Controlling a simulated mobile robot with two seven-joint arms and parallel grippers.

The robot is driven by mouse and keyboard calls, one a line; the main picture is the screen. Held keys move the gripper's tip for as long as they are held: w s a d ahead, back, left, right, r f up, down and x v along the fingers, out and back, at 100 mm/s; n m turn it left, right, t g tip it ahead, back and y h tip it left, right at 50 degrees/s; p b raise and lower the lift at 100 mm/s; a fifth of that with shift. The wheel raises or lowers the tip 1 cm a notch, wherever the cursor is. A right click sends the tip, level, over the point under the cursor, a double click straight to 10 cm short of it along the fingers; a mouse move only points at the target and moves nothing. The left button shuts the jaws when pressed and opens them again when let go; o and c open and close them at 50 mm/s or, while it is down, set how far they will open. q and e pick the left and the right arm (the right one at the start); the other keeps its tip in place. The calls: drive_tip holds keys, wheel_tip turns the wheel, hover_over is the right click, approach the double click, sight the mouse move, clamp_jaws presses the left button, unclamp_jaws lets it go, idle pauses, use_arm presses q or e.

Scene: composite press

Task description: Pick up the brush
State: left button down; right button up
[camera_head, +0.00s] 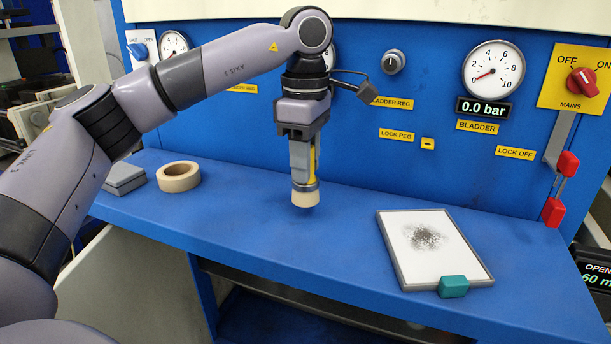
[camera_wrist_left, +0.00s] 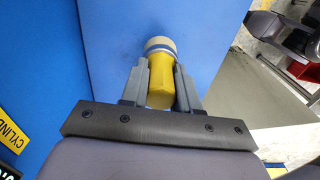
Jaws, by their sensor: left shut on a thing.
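The brush has a yellow handle, a metal band and pale cream bristles (camera_head: 306,197). My left gripper (camera_head: 303,172) is shut on its handle and holds it upright, bristles down, over the blue bench. A shadow lies under the bristles; I cannot tell how large the gap to the bench is. In the left wrist view the yellow handle (camera_wrist_left: 161,82) sits between the two grey fingers, with the band and bristles beyond the fingertips. The fingers hide part of the handle. My right gripper is not in view.
The blue bench (camera_head: 240,215) holds a tape roll (camera_head: 179,177) and a grey block (camera_head: 124,179) at left. At right lies a framed white plate (camera_head: 405,240) with dark powder and a teal block (camera_head: 453,286). The gauge panel (camera_head: 430,90) rises behind. The bench middle is clear.

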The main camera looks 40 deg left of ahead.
use_arm(q)
wheel_tip(320, 180, up, 5)
drive_tip(key=shift+r, duration=0.15)
wheel_tip(320, 180, up, 11)
drive_tip(key=p, duration=0.5)
drive_tip(key=shift+r, duration=0.2)
drive_tip(key=c, duration=1.4)
unclamp_jaws()
clamp_jaws()
